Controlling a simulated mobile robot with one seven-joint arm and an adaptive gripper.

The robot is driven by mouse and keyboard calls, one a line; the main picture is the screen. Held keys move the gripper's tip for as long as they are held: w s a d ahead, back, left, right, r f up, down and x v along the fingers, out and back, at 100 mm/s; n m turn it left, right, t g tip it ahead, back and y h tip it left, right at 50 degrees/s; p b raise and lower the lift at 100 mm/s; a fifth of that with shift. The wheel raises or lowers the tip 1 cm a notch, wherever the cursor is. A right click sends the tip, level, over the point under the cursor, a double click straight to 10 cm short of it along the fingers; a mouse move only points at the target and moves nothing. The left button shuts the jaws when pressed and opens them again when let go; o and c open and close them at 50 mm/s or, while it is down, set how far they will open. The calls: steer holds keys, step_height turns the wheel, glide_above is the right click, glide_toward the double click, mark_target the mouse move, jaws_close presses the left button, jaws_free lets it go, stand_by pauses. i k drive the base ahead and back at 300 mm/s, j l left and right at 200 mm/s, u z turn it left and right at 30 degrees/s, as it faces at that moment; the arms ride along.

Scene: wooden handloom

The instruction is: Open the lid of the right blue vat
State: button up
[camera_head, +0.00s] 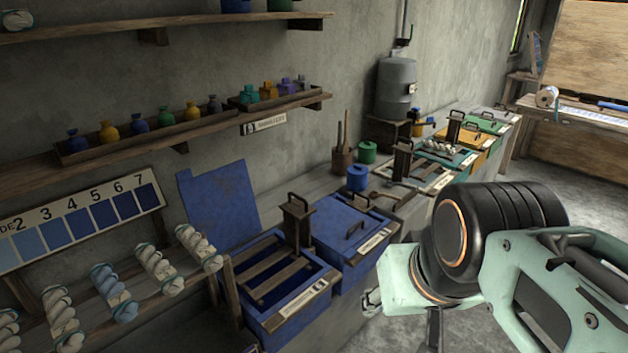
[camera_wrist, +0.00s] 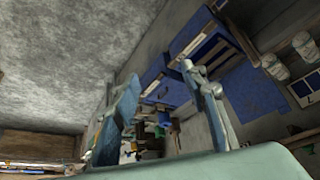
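The right blue vat (camera_head: 337,256) stands against the wall with its flat blue lid (camera_head: 337,222) shut. A dark handle (camera_head: 355,229) sits on top of the lid. In the wrist view the right vat (camera_wrist: 170,92) shows beyond the fingers, partly hidden by one of them. My gripper (camera_wrist: 160,78) is open and empty, its two pale fingers well apart. In the head view only a small part of it shows below my wrist, to the right of and apart from the vat.
The left blue vat (camera_head: 272,320) is open, with its lid (camera_head: 218,203) raised against the wall and wooden slats across it. A wooden post (camera_head: 297,221) stands between the vats. Green and yellow vats (camera_head: 476,146) continue along the wall. Free floor (camera_head: 475,335) lies at the right.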

mark_target(339, 226)
steer(key=i+l, duration=0.35)
steer(key=i, duration=0.2)
steer(key=i+l+z, duration=0.15)
steer(key=i+l, duration=0.2)
steer(key=i, duration=0.15)
